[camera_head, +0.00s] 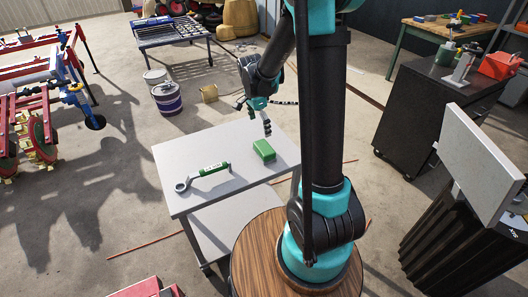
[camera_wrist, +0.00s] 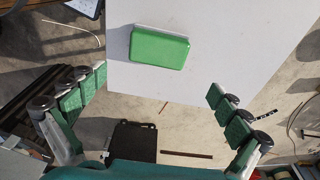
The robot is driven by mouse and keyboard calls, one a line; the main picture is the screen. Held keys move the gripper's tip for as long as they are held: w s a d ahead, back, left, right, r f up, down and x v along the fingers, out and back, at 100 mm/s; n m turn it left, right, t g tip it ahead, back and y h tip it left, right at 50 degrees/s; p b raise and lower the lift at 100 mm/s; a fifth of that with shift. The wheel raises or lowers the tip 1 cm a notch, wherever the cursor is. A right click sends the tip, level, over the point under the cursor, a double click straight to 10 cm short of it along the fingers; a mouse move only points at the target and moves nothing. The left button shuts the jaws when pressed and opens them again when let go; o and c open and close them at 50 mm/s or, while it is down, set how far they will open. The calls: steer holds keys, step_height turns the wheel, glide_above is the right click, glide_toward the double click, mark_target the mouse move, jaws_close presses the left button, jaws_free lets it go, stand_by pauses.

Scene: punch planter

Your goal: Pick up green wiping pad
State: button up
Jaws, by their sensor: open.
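The green wiping pad (camera_head: 264,150) lies flat on the light grey table near its right side. In the wrist view the green pad (camera_wrist: 159,48) lies near the table's edge, with a pale strip along its far side. My gripper (camera_head: 255,112) is above the table, a little above and behind the pad in the head view. In the wrist view my gripper (camera_wrist: 158,96) is open, its two green-padded fingers wide apart. The pad shows beyond the fingertips, between their lines, and nothing is held.
A green-handled tool (camera_head: 208,172) with a ring end lies on the grey table (camera_head: 235,195), left of the pad. The tabletop around the pad is otherwise bare. Buckets (camera_head: 167,99) and a small yellowish box (camera_head: 209,93) stand on the floor behind. A dark cabinet (camera_head: 430,115) stands at right.

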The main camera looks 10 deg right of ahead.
mark_target(264, 147)
steer(key=f, duration=0.4)
steer(key=d+f, duration=0.1)
steer(key=f, duration=0.7)
steer(key=shift+w+d+f, duration=0.1)
steer(key=shift+w+d, duration=0.1)
steer(key=shift+d, duration=0.2)
steer(key=c, duration=0.9)
step_height(264, 147, up, 20)
steer(key=shift+r, duration=0.1)
